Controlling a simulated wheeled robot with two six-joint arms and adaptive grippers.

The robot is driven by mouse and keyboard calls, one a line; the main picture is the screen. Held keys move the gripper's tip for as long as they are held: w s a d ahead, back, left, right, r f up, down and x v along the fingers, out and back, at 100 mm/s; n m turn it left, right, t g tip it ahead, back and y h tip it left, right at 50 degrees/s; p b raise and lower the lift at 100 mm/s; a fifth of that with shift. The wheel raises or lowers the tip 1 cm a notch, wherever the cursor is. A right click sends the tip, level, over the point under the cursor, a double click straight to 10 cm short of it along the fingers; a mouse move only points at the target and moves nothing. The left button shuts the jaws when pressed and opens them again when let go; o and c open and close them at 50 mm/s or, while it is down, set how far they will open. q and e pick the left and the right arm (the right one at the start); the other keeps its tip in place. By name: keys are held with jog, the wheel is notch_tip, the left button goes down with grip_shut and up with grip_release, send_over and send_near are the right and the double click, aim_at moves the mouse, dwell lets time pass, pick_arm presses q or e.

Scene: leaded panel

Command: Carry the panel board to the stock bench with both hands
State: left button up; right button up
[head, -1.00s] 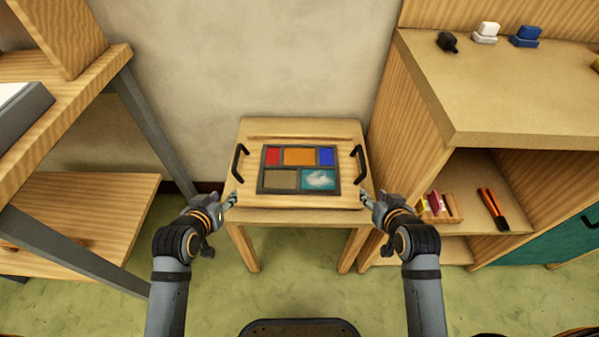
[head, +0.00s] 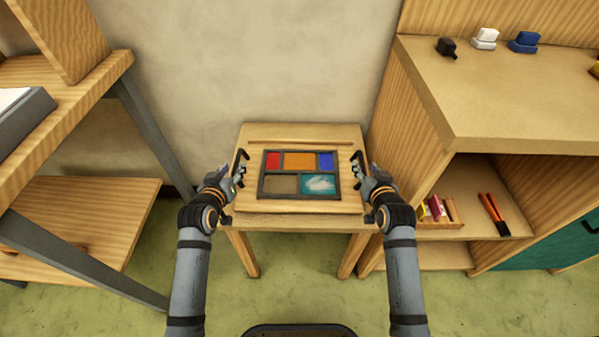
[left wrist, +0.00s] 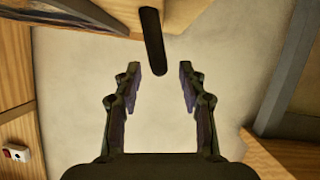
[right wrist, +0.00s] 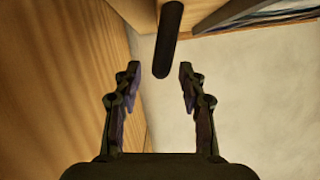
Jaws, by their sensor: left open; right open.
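The panel board (head: 250,208) lies flat on a small wooden table and carries a dark-framed panel (head: 299,174) with red, orange, blue, brown and teal-white panes. A black handle stands at each side of the board. My left gripper (head: 238,172) is at the left handle, which shows in the left wrist view (left wrist: 153,40) just ahead of the open fingertips (left wrist: 160,82). My right gripper (head: 360,172) is at the right handle, which shows in the right wrist view (right wrist: 168,40) with its lower end between the open fingertips (right wrist: 160,82). Neither gripper is closed on a handle.
A wooden shelf unit (head: 500,110) stands close on the right, with small black, white and blue items on top and a tray of coloured pieces (head: 438,212) inside. A grey-legged bench (head: 90,215) stands at the left. Green floor lies in front of the table.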

aim_at(235, 166)
pick_arm(q)
jog(key=shift+x, duration=2)
pick_arm(e)
jog(key=shift+x, duration=2)
pick_arm(q)
jog(key=shift+c, duration=0.2)
pick_arm(e)
jog(key=shift+c, duration=0.2)
pick_arm(q)
grip_shut()
pick_arm(e)
grip_shut()
